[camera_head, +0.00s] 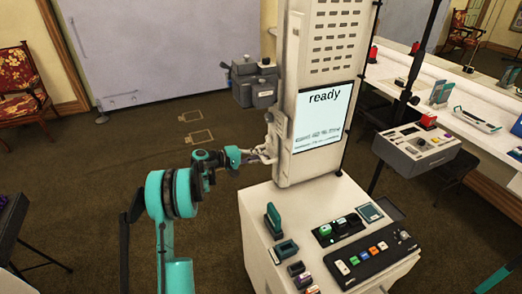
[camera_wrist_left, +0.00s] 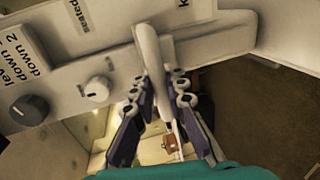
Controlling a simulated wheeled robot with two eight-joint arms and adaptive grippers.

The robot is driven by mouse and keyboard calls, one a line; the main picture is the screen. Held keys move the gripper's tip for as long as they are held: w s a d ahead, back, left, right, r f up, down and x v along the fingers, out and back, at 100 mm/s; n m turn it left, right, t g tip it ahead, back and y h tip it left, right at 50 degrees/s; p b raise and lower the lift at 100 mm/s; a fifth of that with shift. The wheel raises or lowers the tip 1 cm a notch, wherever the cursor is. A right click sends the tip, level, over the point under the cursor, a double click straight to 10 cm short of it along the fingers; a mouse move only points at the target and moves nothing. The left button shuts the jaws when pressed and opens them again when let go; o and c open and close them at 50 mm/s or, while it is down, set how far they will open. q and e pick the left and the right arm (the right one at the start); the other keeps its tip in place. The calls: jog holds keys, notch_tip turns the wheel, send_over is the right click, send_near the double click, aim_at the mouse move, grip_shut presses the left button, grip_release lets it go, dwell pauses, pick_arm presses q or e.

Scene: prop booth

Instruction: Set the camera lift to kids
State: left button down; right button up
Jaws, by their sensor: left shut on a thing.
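The white booth column (camera_head: 313,100) stands in the middle, its screen (camera_head: 322,118) reading "ready". The grey camera unit (camera_head: 254,82) is mounted on the column's left side. My left gripper (camera_head: 262,155) is at the column's lower left side. In the left wrist view it (camera_wrist_left: 163,100) is shut on a pale lever (camera_wrist_left: 150,50), with a finger on each side. The lever's end lies between a "seated" label (camera_wrist_left: 90,14) and a label starting with "K" (camera_wrist_left: 184,6), cut off by the frame edge. My right gripper is out of view.
A dark knob (camera_wrist_left: 30,110) and a white knob (camera_wrist_left: 97,89) sit beside the lever. The column's base carries a button panel (camera_head: 375,257) and several small items. A control box on a stand (camera_head: 416,145) is to the right. The carpet left of the column is mostly free.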

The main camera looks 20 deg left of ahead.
pick_arm(q)
notch_tip(320, 180, down, 7)
jog(key=b, duration=0.2)
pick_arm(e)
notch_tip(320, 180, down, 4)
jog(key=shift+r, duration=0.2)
pick_arm(q)
jog(key=shift+s+d, duration=0.1)
jog(key=c, duration=1.5)
grip_release()
jog(key=shift+r, duration=0.1)
